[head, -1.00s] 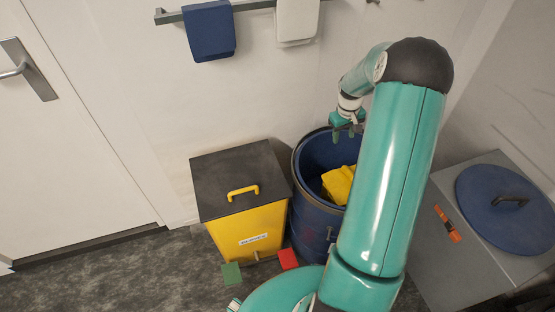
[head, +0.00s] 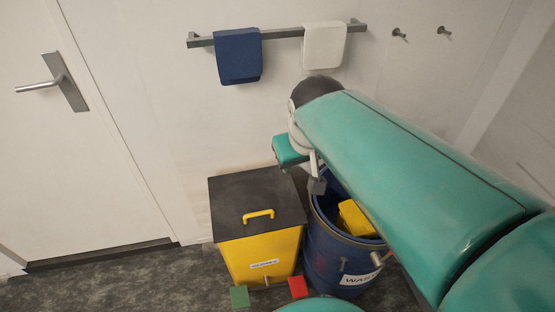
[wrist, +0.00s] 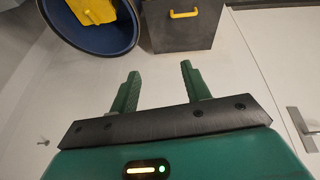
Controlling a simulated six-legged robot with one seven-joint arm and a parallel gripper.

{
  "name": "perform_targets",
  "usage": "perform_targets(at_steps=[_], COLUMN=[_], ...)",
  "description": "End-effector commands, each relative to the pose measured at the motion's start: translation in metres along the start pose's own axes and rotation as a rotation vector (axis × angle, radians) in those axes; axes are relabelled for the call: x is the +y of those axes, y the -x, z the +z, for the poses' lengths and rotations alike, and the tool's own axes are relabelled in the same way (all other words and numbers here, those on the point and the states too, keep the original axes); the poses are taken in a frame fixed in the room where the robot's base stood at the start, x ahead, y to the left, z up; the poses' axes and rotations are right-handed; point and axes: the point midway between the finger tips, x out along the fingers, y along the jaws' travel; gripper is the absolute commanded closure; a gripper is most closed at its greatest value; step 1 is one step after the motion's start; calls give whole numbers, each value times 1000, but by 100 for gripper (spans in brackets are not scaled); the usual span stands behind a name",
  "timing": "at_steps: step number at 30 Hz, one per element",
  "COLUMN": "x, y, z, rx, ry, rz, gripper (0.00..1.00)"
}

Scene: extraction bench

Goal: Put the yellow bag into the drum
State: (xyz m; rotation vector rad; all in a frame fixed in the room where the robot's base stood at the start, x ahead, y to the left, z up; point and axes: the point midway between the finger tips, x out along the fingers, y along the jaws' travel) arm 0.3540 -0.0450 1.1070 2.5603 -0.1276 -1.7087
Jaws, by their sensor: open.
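The yellow bag (head: 355,220) lies inside the open blue drum (head: 326,250), below its rim, partly hidden by my arm in the head view. In the wrist view the bag (wrist: 98,10) shows inside the drum's round mouth (wrist: 133,30) at the top left. My gripper (wrist: 161,88) is open, with its two green fingers apart and nothing between them. It is away from the bag and does not touch it. In the head view my arm hides the fingers.
A yellow bin (head: 262,262) with a dark lid and yellow handle stands left of the drum. Green (head: 239,296) and red (head: 298,287) pieces are at its foot. Blue (head: 238,55) and white (head: 323,45) cloths hang on a wall rail. A door (head: 60,170) is at left.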

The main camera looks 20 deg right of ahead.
Motion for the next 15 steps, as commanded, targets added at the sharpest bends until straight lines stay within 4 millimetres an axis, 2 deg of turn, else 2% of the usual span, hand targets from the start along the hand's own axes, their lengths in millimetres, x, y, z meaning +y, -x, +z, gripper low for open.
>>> perform_targets(at_steps=[1, 3, 7, 10, 15], x=[-11, -23, -37, -42, -43], y=[11, 20, 30, 32, 32], z=[13, 29, 51, 59, 61], rx=[28, 54, 85, 97, 98], ry=[2, 1, -6, -8, -10], rz=[-19, -44, -84, -99, -103], gripper=[53, 53, 53, 53, 53])
